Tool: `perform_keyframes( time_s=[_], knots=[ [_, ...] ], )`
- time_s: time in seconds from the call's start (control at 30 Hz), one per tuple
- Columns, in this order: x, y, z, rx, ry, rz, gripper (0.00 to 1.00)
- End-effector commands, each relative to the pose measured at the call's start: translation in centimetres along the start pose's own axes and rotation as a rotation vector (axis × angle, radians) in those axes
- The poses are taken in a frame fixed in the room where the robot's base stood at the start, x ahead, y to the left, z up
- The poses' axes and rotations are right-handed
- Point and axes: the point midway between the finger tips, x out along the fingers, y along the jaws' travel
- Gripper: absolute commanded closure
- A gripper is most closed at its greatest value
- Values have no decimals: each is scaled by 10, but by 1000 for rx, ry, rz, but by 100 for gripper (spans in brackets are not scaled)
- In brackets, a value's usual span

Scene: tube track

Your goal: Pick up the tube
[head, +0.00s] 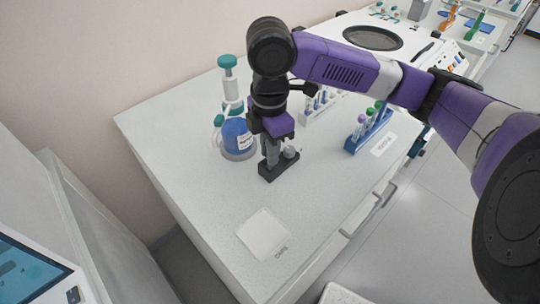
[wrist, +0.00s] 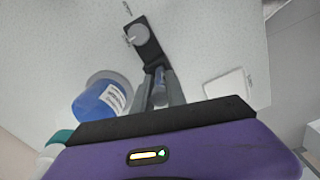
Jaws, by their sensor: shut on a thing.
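My gripper (head: 271,154) points down over a small black holder (head: 279,170) on the white bench. In the wrist view its two grey fingers (wrist: 159,92) are closed on a dark bluish tube (wrist: 159,78). The tube is upright at one end of the black holder (wrist: 149,47). Its lower end is hidden, so I cannot tell whether it is still seated. A round grey-white piece (wrist: 137,34) sits at the holder's other end and also shows in the head view (head: 291,152).
A flask of blue liquid (head: 237,139) stands close left of my gripper. Racks with several capped tubes stand behind (head: 319,105) and to the right (head: 369,131). A flat white square (head: 262,234) lies in front. The bench front is otherwise clear.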

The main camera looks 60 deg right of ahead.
Motion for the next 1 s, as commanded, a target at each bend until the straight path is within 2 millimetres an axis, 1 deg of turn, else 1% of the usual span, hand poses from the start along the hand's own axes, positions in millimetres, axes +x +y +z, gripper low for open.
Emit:
perform_keyframes(
  time_s=[0.17, 0.27, 0.37, 0.47, 0.57, 0.7, 0.8, 0.9, 1.0],
  knots=[
    [-4, 0, 0, 0, 0, 0, 100],
    [-12, 0, 0, -1, 0, 0, 100],
    [-25, 0, -1, -2, 0, 2, 100],
    [-43, 1, 0, -1, 0, 3, 100],
    [-66, 1, -1, -3, 0, 5, 100],
    [-108, 2, 1, -2, -5, 6, 100],
    [-135, 2, 1, 0, -5, 6, 100],
    [-157, 1, 0, 1, -3, 5, 100],
    [-175, 1, 0, 0, -2, 3, 100]
  ],
)
